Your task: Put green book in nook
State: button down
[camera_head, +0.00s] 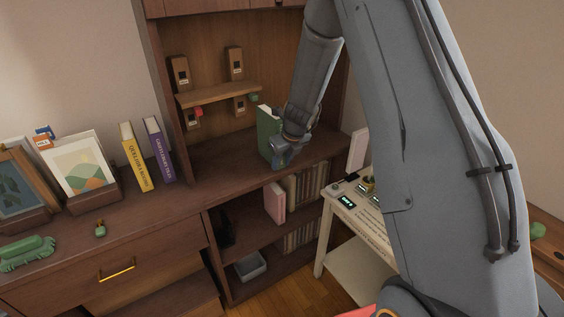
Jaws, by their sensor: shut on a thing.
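The green book (266,132) is roughly upright at the right side of the open nook (218,152) in the dark wooden cabinet. My gripper (281,150) is shut on the book from its right side. The book's lower end is at or just above the nook's floor; I cannot tell whether it touches. My arm and gripper hide part of the nook's right side.
A small shelf (222,95) with wooden blocks hangs in the nook. A yellow book (137,158) and a purple book (159,150) stand on the counter to the left. The nook's floor left of the book is clear. A white side table (352,212) stands at right.

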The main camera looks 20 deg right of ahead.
jog(key=c, duration=1.3)
grip_release()
jog(key=shift+f, duration=0.1)
jog(key=shift+c, duration=0.2)
jog(key=v, duration=1.1)
jog(key=s+a+r+n+g, duration=0.1)
jog(key=s+n, duration=1.3)
jog(key=n, duration=0.2)
jog(key=s+a+r+n+g+h, duration=0.1)
jog(key=s+n+g, duration=0.1)
jog(key=s+n, duration=1.3)
jog(key=shift+r+n, duration=0.3)
jog(key=shift+n, duration=0.4)
